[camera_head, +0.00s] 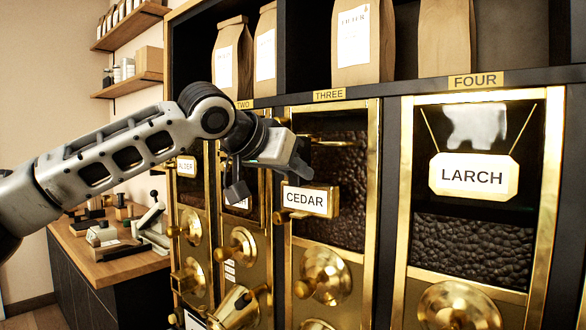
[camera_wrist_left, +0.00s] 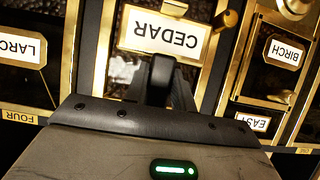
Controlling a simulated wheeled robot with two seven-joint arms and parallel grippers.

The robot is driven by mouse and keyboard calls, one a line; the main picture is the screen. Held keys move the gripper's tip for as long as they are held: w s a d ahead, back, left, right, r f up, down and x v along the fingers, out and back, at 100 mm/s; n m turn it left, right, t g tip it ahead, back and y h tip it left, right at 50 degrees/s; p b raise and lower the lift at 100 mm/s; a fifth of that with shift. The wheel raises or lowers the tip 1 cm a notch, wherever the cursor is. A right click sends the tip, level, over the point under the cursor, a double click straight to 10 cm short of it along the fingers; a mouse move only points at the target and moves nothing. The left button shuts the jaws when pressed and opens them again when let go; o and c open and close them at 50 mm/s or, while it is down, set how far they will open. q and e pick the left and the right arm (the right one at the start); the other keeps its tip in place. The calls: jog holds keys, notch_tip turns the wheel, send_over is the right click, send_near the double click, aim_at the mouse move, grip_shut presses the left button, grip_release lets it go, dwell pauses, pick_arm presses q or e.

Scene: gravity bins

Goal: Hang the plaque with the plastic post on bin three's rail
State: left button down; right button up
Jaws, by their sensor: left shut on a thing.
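The plaque (camera_head: 305,199) is a brass-framed white label reading CEDAR, in front of bin three's window. A brass-coloured round peg (camera_head: 284,216) sticks out at its lower left; its material cannot be told. My left gripper (camera_head: 296,168) is shut on the plaque at its upper edge. In the left wrist view the plaque (camera_wrist_left: 163,33) appears upside down beyond the dark fingers (camera_wrist_left: 162,80). Bin three's brass rail (camera_head: 338,143) crosses the window above and right of the plaque, partly hidden by my gripper. The plaque looks apart from the rail. My right gripper is out of view.
Bin four (camera_head: 472,250) at right carries a LARCH plaque (camera_head: 474,176) on two straps. Brass knobs (camera_head: 326,276) jut out below the windows. Paper bags (camera_head: 362,45) stand on the shelf above. A wooden counter (camera_head: 120,262) with tools is at left.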

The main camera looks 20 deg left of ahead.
pick_arm(q)
jog(key=shift+f, duration=0.2)
jog(key=c, duration=1.1)
grip_release()
jog(key=shift+f, duration=0.1)
jog(key=b+v, duration=0.1)
jog(key=v, duration=1.5)
jog(key=shift+b, duration=0.3)
jog(key=shift+d+f, duration=0.1)
